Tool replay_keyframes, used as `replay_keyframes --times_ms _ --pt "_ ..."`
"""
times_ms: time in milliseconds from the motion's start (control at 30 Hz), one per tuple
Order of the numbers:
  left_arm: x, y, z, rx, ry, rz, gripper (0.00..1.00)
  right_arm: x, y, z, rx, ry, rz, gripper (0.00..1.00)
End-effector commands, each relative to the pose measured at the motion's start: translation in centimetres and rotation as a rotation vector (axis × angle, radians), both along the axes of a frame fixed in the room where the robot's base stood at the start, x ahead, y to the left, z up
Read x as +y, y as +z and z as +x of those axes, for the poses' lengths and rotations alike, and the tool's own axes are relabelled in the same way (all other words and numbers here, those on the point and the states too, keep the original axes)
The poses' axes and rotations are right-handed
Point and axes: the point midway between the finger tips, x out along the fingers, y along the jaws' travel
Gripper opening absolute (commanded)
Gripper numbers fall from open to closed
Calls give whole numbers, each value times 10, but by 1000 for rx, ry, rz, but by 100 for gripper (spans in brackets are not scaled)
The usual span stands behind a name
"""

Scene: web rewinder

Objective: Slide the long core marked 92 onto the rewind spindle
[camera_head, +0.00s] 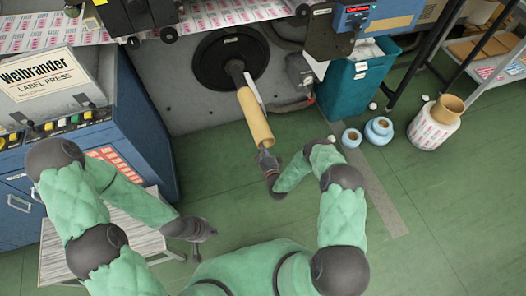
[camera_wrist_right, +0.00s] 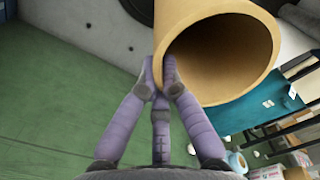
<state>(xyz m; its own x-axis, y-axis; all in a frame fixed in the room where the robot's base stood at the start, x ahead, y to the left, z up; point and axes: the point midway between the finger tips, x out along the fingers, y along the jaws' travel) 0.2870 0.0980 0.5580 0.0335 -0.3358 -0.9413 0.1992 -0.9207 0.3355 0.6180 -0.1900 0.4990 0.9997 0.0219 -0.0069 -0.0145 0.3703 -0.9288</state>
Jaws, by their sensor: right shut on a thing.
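A long tan core (camera_head: 255,119) points away from me towards the black rewind spindle (camera_head: 235,70). Its far end meets the spindle's shaft in the picture; I cannot tell how much shaft is inside. My right gripper (camera_head: 265,154) is shut on the core's near end. In the right wrist view the gripper's fingertips (camera_wrist_right: 162,68) pinch the left rim of the core (camera_wrist_right: 195,30), whose open bore is dark inside. No number 92 is readable. My left gripper (camera_head: 197,248) hangs low at the left, away from the core; its finger opening is unclear.
A white lever-like piece (camera_head: 253,89) sits beside the shaft. A teal bin (camera_head: 345,88) stands right of the spindle. Blue rolls (camera_head: 378,130) and a printed roll (camera_head: 434,124) stand on the floor. A blue cabinet (camera_head: 145,125) is at left. The floor between is clear.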

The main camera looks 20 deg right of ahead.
Motion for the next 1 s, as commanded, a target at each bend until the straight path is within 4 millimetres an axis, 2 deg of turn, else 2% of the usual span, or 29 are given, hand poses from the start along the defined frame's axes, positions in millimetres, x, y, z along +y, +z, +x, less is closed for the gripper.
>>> replay_keyframes --times_ms 400,1000 --pt "0 -16 0 0 0 0 0 1 0 26 -4 0 -2 0" --pt "0 -23 0 0 0 0 0 2 1 61 -3 0 -2 0"
